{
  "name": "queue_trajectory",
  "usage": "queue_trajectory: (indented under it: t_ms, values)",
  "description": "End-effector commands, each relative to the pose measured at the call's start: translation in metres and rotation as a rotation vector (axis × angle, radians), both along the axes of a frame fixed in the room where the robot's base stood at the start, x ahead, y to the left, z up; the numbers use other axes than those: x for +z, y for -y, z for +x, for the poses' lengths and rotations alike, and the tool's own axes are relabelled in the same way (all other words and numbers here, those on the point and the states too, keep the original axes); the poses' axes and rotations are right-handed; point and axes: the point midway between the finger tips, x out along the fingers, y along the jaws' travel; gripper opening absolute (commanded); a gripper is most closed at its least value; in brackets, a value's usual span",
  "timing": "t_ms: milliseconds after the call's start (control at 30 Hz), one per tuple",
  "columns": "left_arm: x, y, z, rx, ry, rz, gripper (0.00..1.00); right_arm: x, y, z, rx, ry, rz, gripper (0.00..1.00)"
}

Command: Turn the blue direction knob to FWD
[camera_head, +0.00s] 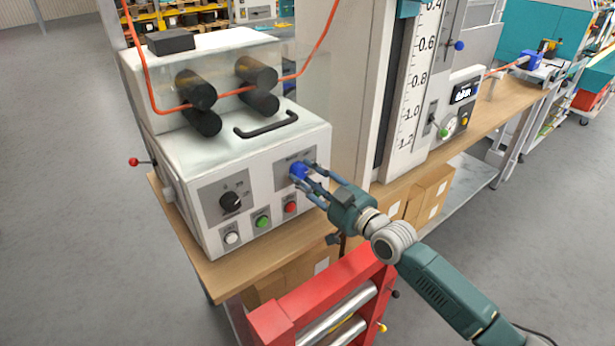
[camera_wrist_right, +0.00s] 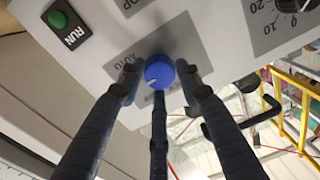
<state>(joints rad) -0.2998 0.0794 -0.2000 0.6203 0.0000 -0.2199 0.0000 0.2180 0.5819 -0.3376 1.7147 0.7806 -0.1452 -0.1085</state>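The blue knob (camera_head: 298,170) sits on a grey label plate on the front of the white feeder machine (camera_head: 190,235). In the right wrist view the blue knob (camera_wrist_right: 159,71) shows a small pale mark at its lower left. "AUTO" is printed to its left; the other lettering beside it is partly hidden. My right gripper (camera_head: 307,176) is at the knob, its fingers spread around it. In the right wrist view narrow gaps show between the side fingers of my right gripper (camera_wrist_right: 159,76) and the knob; contact by the middle finger is unclear. My left gripper is not in view.
A black dial (camera_head: 230,201) and white (camera_head: 231,238), green (camera_head: 262,221) and red (camera_head: 290,207) buttons are close by on the panel. A red frame with rollers (camera_head: 335,318) stands below my right arm. A tall scaled unit (camera_head: 405,110) stands to the right.

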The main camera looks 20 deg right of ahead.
Motion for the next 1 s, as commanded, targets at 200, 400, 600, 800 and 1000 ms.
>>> queue_trajectory:
  t_ms: [200,400,600,800,1000]
  values:
    - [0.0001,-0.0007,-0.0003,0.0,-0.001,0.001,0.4,0.0004,0.0002,-0.0001,0.0,0.002,-0.001,0.05]
    - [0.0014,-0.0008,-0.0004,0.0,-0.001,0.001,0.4,0.0011,0.0005,0.0001,0.0,0.018,-0.047,0.05]
    - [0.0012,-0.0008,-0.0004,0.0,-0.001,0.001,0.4,0.0013,0.0003,0.0001,0.0,0.018,-0.044,0.33]
    - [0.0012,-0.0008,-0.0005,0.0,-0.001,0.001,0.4,0.0009,0.0003,0.0,0.0,0.018,-0.044,0.5]
    - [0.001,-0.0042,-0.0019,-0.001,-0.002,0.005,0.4,0.0001,0.0008,-0.0014,0.0,0.016,-0.044,0.5]
